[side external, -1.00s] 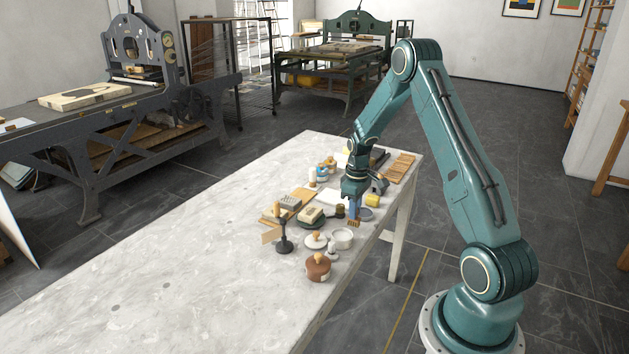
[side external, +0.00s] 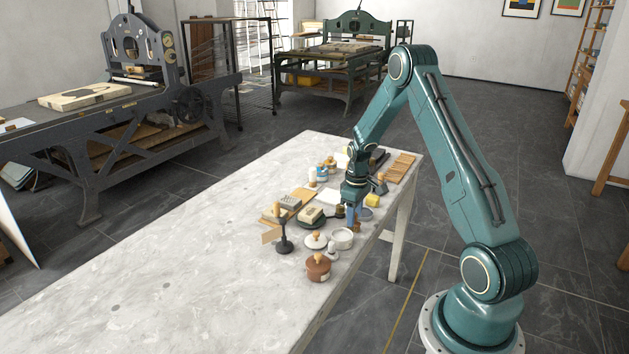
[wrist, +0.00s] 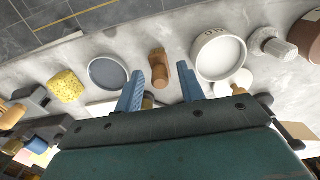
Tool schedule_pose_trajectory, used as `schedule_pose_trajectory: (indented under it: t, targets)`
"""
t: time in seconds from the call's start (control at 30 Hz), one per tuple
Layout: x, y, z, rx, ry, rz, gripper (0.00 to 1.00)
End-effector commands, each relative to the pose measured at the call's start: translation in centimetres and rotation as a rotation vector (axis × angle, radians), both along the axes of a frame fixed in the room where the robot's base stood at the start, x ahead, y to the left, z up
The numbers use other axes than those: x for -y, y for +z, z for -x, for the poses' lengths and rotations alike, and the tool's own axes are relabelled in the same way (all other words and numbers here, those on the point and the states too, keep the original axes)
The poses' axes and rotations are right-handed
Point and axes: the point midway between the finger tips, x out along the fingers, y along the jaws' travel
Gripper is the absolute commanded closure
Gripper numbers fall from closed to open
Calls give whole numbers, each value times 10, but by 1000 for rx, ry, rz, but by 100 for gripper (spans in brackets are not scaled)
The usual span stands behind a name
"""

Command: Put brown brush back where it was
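The brown brush (wrist: 159,70) shows in the wrist view as a small wooden piece on the pale table, between a grey-blue round dish (wrist: 107,74) and a white bowl (wrist: 220,55). My gripper (wrist: 160,88) is open, with one blue finger on each side of the brush and visible gaps between. In the side view my gripper (side external: 354,217) points down, low over the table's right edge. The brush is mostly hidden behind the fingers there. I cannot tell its bristles from its handle.
A yellow sponge (wrist: 67,86) lies beyond the dish. Several tools and blocks crowd this end of the table (side external: 180,265). The table's near left part is clear.

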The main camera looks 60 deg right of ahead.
Motion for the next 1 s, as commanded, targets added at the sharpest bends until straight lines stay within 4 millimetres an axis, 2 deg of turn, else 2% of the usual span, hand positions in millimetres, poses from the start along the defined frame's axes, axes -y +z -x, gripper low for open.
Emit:
schedule_pose_trajectory:
  t: [0.17,0.37,0.8,1.0]
  targets:
    - [0,3,0,1,0,1,61]
    - [1,18,0,2,0,2,61]
    - [1,86,-1,3,0,3,61]
    - [0,110,0,1,0,1,61]
